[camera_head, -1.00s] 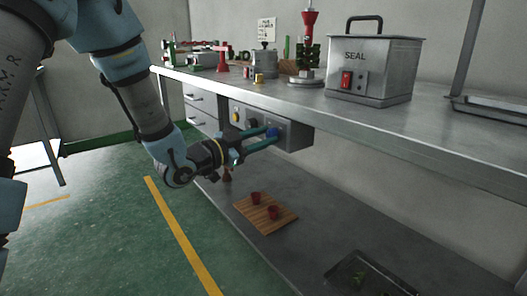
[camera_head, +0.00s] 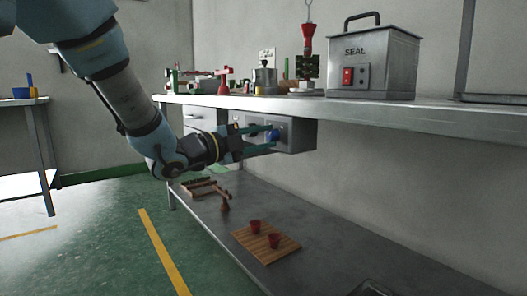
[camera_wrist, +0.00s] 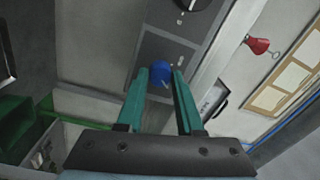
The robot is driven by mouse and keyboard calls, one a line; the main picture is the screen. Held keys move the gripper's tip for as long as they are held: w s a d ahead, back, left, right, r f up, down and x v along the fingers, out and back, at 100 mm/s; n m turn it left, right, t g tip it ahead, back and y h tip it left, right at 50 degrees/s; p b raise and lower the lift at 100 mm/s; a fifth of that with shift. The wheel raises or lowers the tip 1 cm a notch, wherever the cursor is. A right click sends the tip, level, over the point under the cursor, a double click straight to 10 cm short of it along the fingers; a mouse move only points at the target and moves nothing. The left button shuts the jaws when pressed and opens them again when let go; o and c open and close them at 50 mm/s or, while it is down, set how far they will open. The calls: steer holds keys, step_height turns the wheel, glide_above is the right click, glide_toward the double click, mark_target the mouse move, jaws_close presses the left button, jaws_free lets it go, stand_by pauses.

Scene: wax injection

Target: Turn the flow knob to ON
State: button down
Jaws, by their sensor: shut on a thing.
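A blue knob (camera_head: 274,135) sits on the front of the grey control box (camera_head: 300,136) under the bench top. My gripper (camera_head: 271,138) reaches it from the left, with its two green fingers on either side of the knob. In the wrist view the blue knob (camera_wrist: 158,72) lies between the fingertips of my gripper (camera_wrist: 162,77), which is shut on it. The fingers partly hide the box face. The markings around the knob are too small to read, so its setting cannot be told.
The bench top (camera_head: 300,104) runs just above my gripper, with a metal SEAL box (camera_head: 385,62) on it. Drawers (camera_head: 200,116) adjoin the control box. The floor left of the bench is open.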

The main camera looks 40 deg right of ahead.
steer(key=shift+m+b, duration=0.5)
steer(key=c, duration=0.5)
jaws_free()
steer(key=shift+c, duration=0.2)
steer(key=a+p, duration=0.2)
steer(key=a, duration=0.8)
steer(key=shift+w+a+f, duration=0.25)
steer(key=shift+w+a, duration=0.05)
steer(key=shift+a, duration=0.1)
